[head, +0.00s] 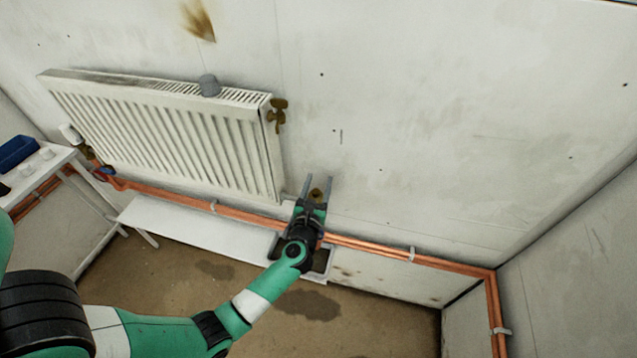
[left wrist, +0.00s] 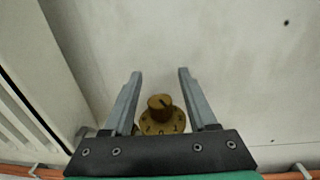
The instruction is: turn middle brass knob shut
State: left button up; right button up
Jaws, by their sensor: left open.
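A round brass knob with a pointer line and a numbered dial shows in the left wrist view (left wrist: 160,118); in the head view the brass knob (head: 316,194) is low at the radiator's right end. My left gripper (head: 319,180) is open there, one finger on each side of the knob. In the left wrist view the fingers of the left gripper (left wrist: 160,74) are apart, with visible gaps beside the knob. I cannot tell how deep the knob sits between them. My right gripper is out of view.
The white radiator (head: 175,135) hangs left of the gripper. Copper pipes (head: 380,245) run along the wall below. The wall to the right is clear.

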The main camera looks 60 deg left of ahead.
pick_arm(q)
jog(key=p+v, duration=0.2)
jog(key=v, duration=0.9)
jog(key=shift+s+d, duration=0.15)
jog(key=shift+d, duration=0.1)
jog(key=w+d+n+g+y+b, duration=0.2)
jog(key=w+n+g+y+b, duration=0.35)
jog(key=g, duration=0.45)
jog(key=a+n+h+b, duration=0.1)
jog(key=a+h, duration=0.1)
jog(key=a, duration=1)
jog(key=shift+s+n+b, duration=0.15)
jog(key=shift+n+b, duration=0.2)
jog(key=shift+b, duration=0.05)
